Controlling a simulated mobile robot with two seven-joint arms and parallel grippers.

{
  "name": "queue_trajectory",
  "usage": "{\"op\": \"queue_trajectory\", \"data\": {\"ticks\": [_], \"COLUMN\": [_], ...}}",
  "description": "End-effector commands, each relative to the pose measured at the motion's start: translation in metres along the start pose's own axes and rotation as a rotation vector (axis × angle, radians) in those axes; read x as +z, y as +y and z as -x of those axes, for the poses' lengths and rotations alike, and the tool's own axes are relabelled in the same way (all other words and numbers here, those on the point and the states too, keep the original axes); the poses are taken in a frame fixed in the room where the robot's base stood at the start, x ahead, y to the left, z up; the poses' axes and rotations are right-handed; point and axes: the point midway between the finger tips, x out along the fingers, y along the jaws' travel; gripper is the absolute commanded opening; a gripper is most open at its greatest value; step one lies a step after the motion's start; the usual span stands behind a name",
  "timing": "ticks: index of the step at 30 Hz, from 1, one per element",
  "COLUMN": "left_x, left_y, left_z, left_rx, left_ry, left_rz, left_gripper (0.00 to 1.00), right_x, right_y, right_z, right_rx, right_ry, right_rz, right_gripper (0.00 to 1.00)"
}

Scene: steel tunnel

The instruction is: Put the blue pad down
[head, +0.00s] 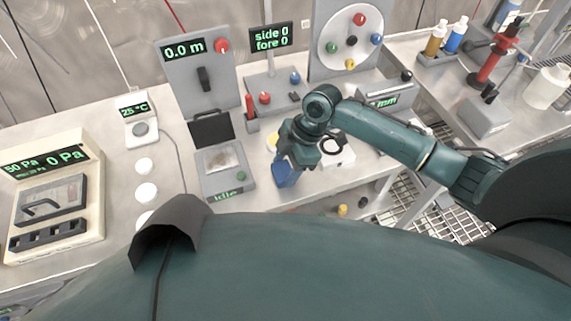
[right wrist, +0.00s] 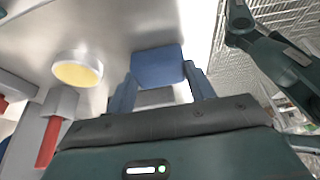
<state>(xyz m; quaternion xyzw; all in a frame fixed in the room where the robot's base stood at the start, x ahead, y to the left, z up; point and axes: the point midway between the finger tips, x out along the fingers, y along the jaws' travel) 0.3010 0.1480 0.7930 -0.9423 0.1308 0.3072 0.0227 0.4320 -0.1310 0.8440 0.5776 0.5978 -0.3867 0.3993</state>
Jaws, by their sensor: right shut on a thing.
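The blue pad (head: 285,174) is held in my right gripper (head: 292,160) at the front part of the steel bench (head: 310,183). In the right wrist view the blue pad (right wrist: 158,66) sits between the two fingertips of the right gripper (right wrist: 160,88). The fingers are shut on it. I cannot tell whether the pad touches the bench top or hangs just above it. My left gripper is not in view.
A grey device with an open lid (head: 222,168) stands left of the pad. A round yellow-topped piece (right wrist: 78,70) is beside the gripper. A white device (head: 337,151) is to the right. The bench's front edge is close, with metal grating (head: 397,200) below.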

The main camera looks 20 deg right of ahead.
Motion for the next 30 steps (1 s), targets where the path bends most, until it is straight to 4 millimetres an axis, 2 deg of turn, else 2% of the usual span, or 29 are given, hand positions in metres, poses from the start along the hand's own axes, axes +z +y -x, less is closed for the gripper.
{"op": "queue_trajectory", "data": {"ticks": [9, 10, 18, 26, 30], "left_x": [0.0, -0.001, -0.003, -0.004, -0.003], "left_y": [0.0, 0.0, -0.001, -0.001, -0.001], "left_z": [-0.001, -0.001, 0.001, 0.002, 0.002], "left_rx": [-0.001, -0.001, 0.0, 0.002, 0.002], "left_ry": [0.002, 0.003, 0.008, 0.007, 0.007], "left_rz": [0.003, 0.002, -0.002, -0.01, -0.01], "left_gripper": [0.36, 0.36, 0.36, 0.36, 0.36], "right_x": [0.001, 0.001, 0.001, -0.001, 0.0], "right_y": [0.0, 0.0, 0.0, 0.0, 0.001], "right_z": [-0.003, -0.003, -0.002, 0.001, 0.016], "right_rx": [0.001, 0.001, 0.001, 0.002, 0.004], "right_ry": [0.0, 0.0, 0.0, 0.001, 0.0], "right_rz": [0.001, 0.001, 0.001, 0.001, 0.002], "right_gripper": [0.35, 0.55, 0.75, 0.75, 0.75]}}
